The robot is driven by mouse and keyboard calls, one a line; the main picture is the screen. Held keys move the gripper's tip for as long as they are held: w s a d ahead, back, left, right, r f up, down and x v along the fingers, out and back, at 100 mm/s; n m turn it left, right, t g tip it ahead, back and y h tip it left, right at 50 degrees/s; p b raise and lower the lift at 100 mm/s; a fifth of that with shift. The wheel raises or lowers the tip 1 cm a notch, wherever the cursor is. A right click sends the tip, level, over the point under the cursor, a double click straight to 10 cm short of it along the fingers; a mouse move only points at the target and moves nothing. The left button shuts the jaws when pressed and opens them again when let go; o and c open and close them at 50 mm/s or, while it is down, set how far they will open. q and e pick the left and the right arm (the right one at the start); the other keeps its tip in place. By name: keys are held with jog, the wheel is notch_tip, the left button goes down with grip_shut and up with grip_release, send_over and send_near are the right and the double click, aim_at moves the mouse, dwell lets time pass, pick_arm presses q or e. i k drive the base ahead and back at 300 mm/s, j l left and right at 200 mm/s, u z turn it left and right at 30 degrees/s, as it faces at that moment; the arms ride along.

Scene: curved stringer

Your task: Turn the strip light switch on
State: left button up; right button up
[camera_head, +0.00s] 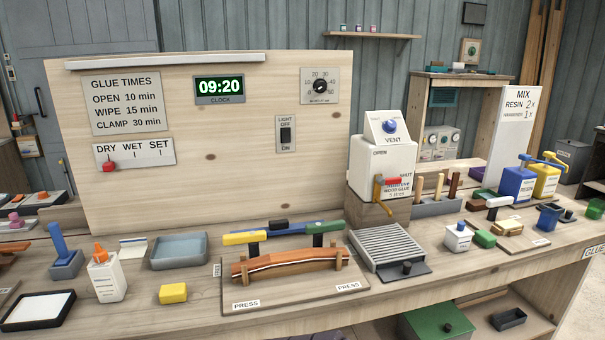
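The light switch (286,134) is a small dark switch on a pale plate, on the right part of the upright wooden board. The plate reads LIGHT and OFF above the switch and ON below it. The switch is too small to tell which way it is set. The strip light (165,62) is a long pale bar along the board's top edge and shows no clear glow. Neither of my grippers is in view.
The wooden board (210,190) stands at the back of the bench. In front of the switch are a curved wooden stringer (286,262) on a press base and blue-and-yellow clamps (283,231). A glue container (382,165) with a red-handled tap stands right of the board.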

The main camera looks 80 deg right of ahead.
aim_at(285, 134)
jog(key=z, duration=4.35)
jog(key=u, duration=1.7)
jog(key=i+u, duration=0.4)
jog(key=i+l+u, duration=0.35)
jog(key=i+j, duration=0.1)
jog(key=i, duration=0.05)
